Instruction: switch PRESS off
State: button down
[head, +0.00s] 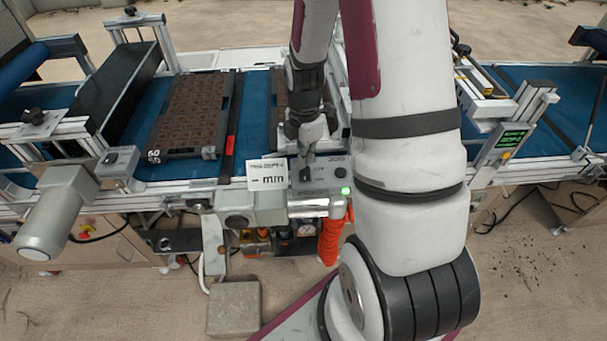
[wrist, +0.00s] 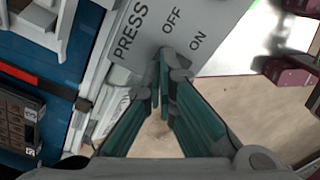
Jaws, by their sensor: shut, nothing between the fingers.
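The grey control panel (wrist: 215,22) carries the printed words PRESS, OFF and ON in the wrist view. My gripper (wrist: 166,62) is shut, with its teal-padded fingers meeting at the tips, just below the OFF marking and left of ON. The PRESS switch itself is hidden behind or between the fingertips, so its position cannot be read. Whether the tips touch it cannot be told. In the head view the panel (head: 325,182) sits at the front of the machine, and my gripper (head: 307,170) points down at it.
A dark seed tray (head: 190,112) lies on the blue belt (head: 253,100). A grey cylinder (head: 55,215) juts out at front left.

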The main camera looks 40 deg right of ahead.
aim_at(304, 170)
jog(key=shift+f+b, duration=0.3)
jog(key=shift+f, duration=0.85)
dwell(0.9)
jog(key=shift+r, duration=0.1)
jog(key=shift+r+p, duration=2)
jog(key=shift+r, duration=1.4)
jog(key=s+a+r+m+t, duration=0.1)
jog(key=a+r+m, duration=0.2)
jog(key=r, duration=0.3)
jog(key=s+a+r+m+t+h+b, duration=0.1)
jog(key=a+r+m, duration=0.2)
jog(key=r, duration=0.4)
jog(key=s+a+r+m+t, duration=0.1)
jog(key=s+a+r+m, duration=0.15)
jog(key=r, duration=0.35)
jog(key=s+a+r+m+t, duration=0.1)
jog(key=s+a+r+m, duration=0.2)
jog(key=s+r+m, duration=0.1)
jog(key=s+a+r+m+t+y, duration=0.1)
jog(key=s+a+r+m, duration=0.3)
jog(key=s, duration=0.3)
jog(key=shift+s+a+m+t+b, duration=0.15)
jog(key=shift+a+m+t+b, duration=0.2)
jog(key=shift+b, duration=0.1)
